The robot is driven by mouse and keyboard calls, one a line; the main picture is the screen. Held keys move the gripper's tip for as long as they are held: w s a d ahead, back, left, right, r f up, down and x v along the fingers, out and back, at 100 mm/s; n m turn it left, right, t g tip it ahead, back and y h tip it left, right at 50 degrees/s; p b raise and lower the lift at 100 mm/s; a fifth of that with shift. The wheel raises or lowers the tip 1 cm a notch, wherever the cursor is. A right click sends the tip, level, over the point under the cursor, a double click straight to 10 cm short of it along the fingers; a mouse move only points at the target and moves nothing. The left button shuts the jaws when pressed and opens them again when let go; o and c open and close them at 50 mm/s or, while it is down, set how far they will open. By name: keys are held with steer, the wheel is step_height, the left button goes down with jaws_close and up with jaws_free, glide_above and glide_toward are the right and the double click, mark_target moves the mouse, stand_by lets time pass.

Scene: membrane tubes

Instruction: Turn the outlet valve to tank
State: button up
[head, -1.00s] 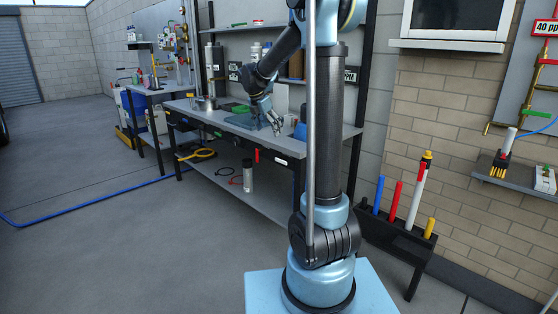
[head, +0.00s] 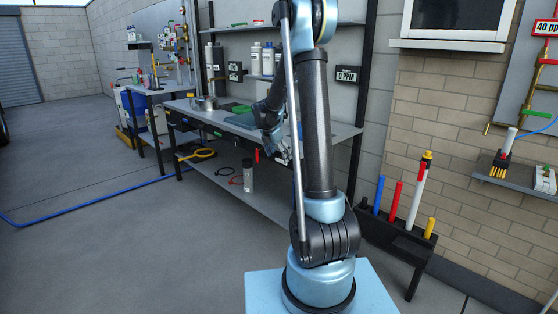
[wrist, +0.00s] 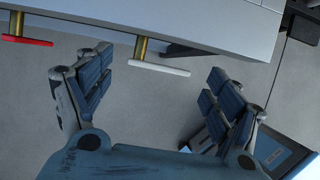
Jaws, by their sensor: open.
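My gripper (wrist: 160,82) is open, its two blue-padded fingers spread wide with nothing between them. In the head view my gripper (head: 283,153) is at the front edge of the bench, partly behind my arm. In the wrist view a white bar handle (wrist: 160,68) on a brass stem shows beyond and between the fingertips, apparently not touched. A red bar handle (wrist: 27,42) on a similar stem is at the upper left. The red handle also shows under the bench edge in the head view (head: 257,156). No label shows which handle is the outlet valve.
The workbench (head: 230,124) has a lower shelf (head: 232,184) with a clear cylinder (head: 248,178) and a yellow hose coil. A black rack (head: 385,228) with coloured tubes stands right of my arm. The floor at left is open, crossed by a blue hose.

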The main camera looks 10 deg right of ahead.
steer(key=shift+x, duration=0.95)
steer(key=c, duration=1.1)
steer(key=shift+o, duration=0.2)
steer(key=shift+s+a, duration=0.1)
